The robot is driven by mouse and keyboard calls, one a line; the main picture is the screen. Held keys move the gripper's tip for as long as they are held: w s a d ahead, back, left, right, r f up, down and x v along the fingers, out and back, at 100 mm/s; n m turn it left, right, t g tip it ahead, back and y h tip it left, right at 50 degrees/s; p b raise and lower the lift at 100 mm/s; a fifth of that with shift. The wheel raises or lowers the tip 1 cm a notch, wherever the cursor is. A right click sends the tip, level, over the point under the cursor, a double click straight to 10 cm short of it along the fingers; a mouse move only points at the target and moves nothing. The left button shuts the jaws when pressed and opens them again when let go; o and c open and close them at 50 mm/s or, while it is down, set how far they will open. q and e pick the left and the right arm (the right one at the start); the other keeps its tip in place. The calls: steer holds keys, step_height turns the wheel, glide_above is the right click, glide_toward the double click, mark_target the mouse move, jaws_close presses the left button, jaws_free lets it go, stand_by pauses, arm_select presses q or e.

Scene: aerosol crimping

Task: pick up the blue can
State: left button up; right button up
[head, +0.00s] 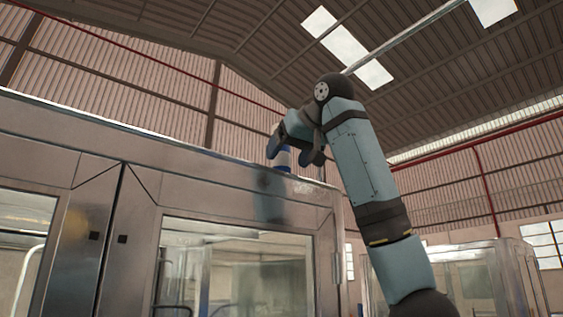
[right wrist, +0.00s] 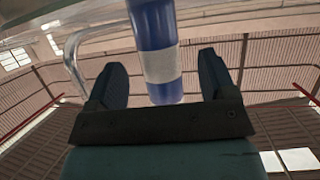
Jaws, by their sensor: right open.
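The blue can (head: 284,160) with a pale band shows at the top edge of the steel cabinet in the head view, partly hidden by my right gripper (head: 295,155). I cannot tell what it rests on. In the right wrist view the can (right wrist: 155,30) lies between the two fingers of my right gripper (right wrist: 164,82), with a visible gap on each side. The gripper is open and its fingers do not appear to touch the can. The far end of the can runs out of the wrist picture. My left gripper is not in view.
The steel cabinet (head: 240,205) with glass doors fills the left and middle of the head view. A curved metal bar (right wrist: 73,62) stands close to the left finger in the wrist view. Another glazed enclosure (head: 460,255) stands at the right.

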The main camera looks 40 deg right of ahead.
mark_target(286, 157)
steer(key=p+x, duration=0.1)
steer(key=x, duration=0.3)
steer(key=shift+w+d, duration=0.1)
steer(key=shift+w, duration=0.15)
steer(key=shift+s+r, duration=0.1)
steer(key=shift+s, duration=0.25)
steer(key=c, duration=0.6)
steer(key=shift+w, duration=0.1)
steer(key=c, duration=0.5)
